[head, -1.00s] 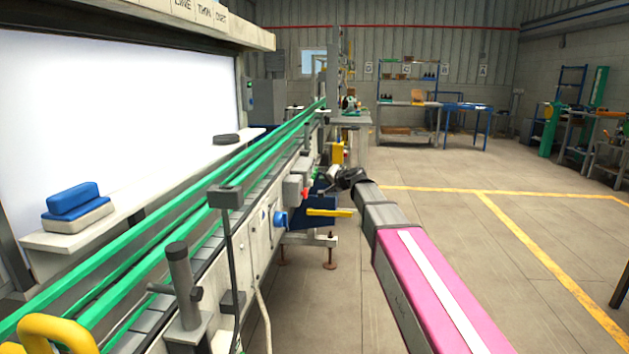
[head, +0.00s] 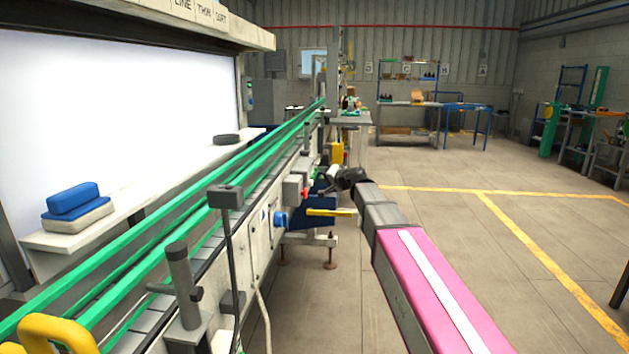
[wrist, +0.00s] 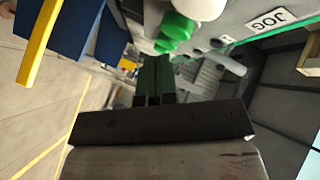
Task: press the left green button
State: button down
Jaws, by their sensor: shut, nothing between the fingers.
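In the wrist view, a green button (wrist: 180,27) sticks out from a pale panel near the top, beside a white rounded part (wrist: 201,7). A second, smaller green piece (wrist: 164,45) shows just below it. My gripper (wrist: 157,62) is shut and empty, its dark fingers pointing up the picture, with the tips close to the smaller green piece. I cannot tell whether they touch it. In the head view, my gripper (head: 340,178) is at the far end of my arm, beside the conveyor's side, and the green buttons cannot be made out there.
A yellow bar (head: 328,212) and a blue part (head: 316,199) stick out by the conveyor near my arm. A grey box with a red knob (head: 294,189) is left of my gripper. Open floor (head: 470,260) lies right.

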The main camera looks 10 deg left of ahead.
jog(key=shift+a, duration=0.1)
dwell(0.3)
jog(key=shift+a, duration=0.35)
